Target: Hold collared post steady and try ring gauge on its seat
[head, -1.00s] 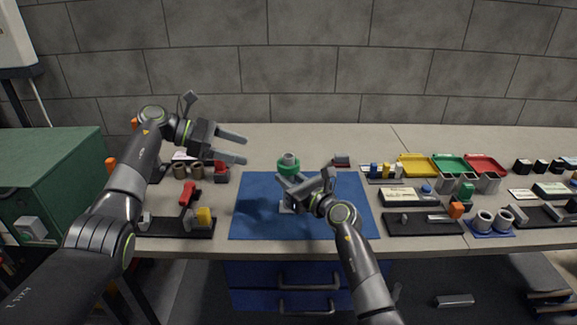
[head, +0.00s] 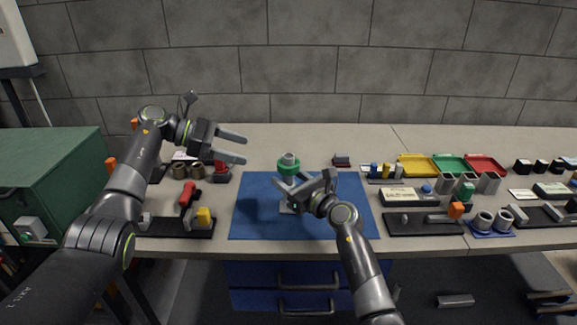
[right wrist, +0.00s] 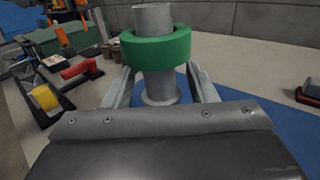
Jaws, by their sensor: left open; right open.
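A grey post (right wrist: 152,22) stands upright on the blue mat (head: 252,220), with a green ring (right wrist: 158,48) around its upper part. The post's top sticks up through the ring, which also shows in the head view (head: 289,167). My right gripper (right wrist: 160,80) is open, with one finger on each side of the post below the ring. Whether either finger touches the post I cannot tell. In the head view this gripper (head: 287,184) hides part of the post's lower end. My left gripper (head: 243,149) is open and empty, above the table to the left of the post.
A black tray (head: 165,228) with red and yellow parts lies left of the mat. Yellow, green and red bins (head: 482,165), grey cups and black trays fill the right side. A small red and grey block (head: 341,161) lies behind the mat. Much of the mat is clear.

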